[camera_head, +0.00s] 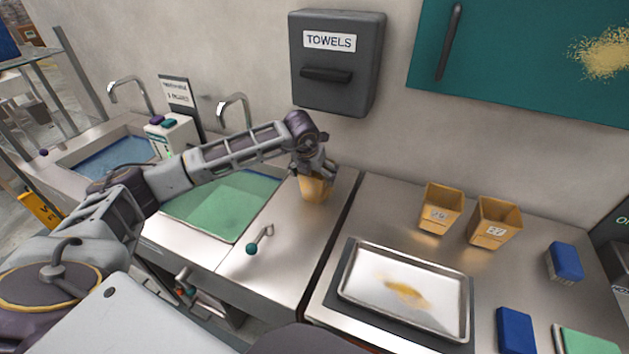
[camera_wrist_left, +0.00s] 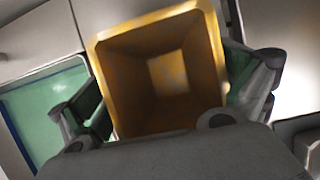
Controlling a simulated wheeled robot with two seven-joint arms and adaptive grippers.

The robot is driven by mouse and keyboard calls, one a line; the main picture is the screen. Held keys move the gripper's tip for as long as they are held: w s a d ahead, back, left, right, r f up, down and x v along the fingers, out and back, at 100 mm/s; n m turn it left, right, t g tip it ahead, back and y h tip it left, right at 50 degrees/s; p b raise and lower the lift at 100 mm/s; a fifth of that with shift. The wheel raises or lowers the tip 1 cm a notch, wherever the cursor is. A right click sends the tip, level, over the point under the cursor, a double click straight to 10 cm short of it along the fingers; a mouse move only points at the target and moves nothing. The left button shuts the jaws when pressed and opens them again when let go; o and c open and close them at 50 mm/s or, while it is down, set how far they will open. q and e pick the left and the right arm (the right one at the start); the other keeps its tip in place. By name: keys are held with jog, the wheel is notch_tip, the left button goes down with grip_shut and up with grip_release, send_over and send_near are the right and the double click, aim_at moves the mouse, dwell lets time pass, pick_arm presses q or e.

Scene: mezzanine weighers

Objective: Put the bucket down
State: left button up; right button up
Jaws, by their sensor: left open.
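The bucket (camera_head: 316,188) is a small tan, square, tapered container. It stands upright on the steel counter between the green sink and the gap to the weighing bench. My left gripper (camera_head: 315,168) is above and around its rim in the head view. In the left wrist view the bucket (camera_wrist_left: 163,75) shows its open, empty inside. The fingers of my left gripper (camera_wrist_left: 165,110) are spread, one on each side of it. Whether they touch its walls I cannot tell. My right gripper is not in view.
Two similar tan buckets (camera_head: 441,209) (camera_head: 494,222) stand on the right bench. A steel tray (camera_head: 352,291) there holds some yellowish powder. Blue blocks (camera_head: 564,260) lie further right. A green-bottomed sink (camera_head: 222,206) and a small lever (camera_head: 260,240) are beside the bucket. A towel dispenser (camera_head: 336,95) hangs above.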

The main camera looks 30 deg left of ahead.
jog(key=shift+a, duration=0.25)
pick_arm(q)
jog(key=c, duration=1.3)
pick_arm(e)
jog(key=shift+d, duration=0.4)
pick_arm(q)
jog(key=shift+r, duration=0.1)
notch_tip(320, 180, up, 10)
jog(key=b, duration=0.1)
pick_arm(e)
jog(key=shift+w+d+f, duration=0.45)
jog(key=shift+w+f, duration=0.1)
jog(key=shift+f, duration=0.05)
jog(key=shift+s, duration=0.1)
